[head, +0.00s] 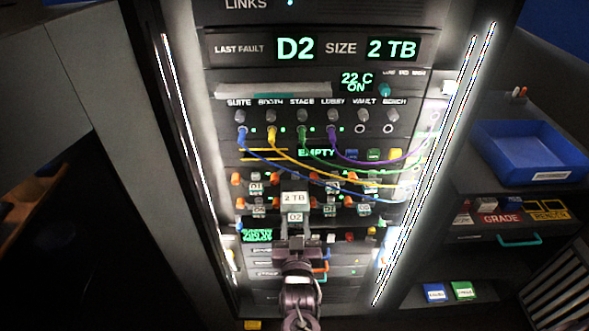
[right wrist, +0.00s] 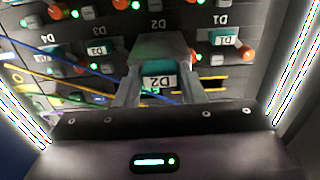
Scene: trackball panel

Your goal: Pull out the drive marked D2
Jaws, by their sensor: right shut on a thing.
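The drive marked D2 (head: 294,199) has a pale top reading "2 TB" and a D2 label on its front. In the head view it stands out from the lower drive rows of the rack. My right gripper (head: 295,240) comes up from below and is shut on its front. In the right wrist view the drive (right wrist: 158,82) is between the fingers of my right gripper (right wrist: 157,98), with teal around its label. I cannot tell whether its back end is still inside the bay. The display (head: 295,48) reads LAST FAULT D2, SIZE 2 TB. My left gripper is not in view.
Other drives with orange and teal parts sit close on both sides, such as the one marked D1 (right wrist: 220,38). Coloured cables (head: 380,183) hang across the rack above them. A blue tray (head: 530,150) stands on the shelf at right. Bright light strips (head: 435,165) edge the rack.

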